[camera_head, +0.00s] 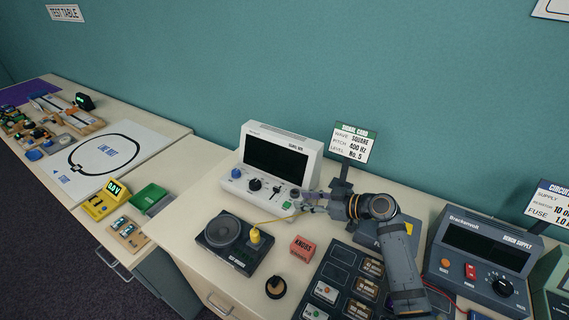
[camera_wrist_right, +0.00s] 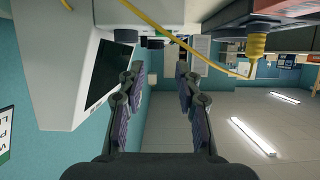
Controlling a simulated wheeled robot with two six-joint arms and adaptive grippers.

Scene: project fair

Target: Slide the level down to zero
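The white signal unit (camera_head: 309,148) with a dark screen stands on the table; in the right wrist view (camera_wrist_right: 68,85) it appears turned over at the left. Its front panel carries a blue button, a black knob (camera_head: 255,185), a dark slider-like control (camera_head: 276,188) and a green button (camera_head: 286,205). The level slider's exact setting is too small to read. My right gripper (camera_head: 304,203) is at the right end of this panel. In the right wrist view its fingers (camera_wrist_right: 157,85) are apart with nothing between them. Whether it touches a control I cannot tell. My left gripper is out of view.
A sign card (camera_head: 354,143) reads square, 400 Hz, level No. 5. A speaker unit (camera_head: 232,238) with a yellow plug (camera_head: 255,236) and lead stands in front. An orange box (camera_head: 302,248), a round black knob (camera_head: 276,287) and the Brackenvolt supply (camera_head: 480,262) stand nearby.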

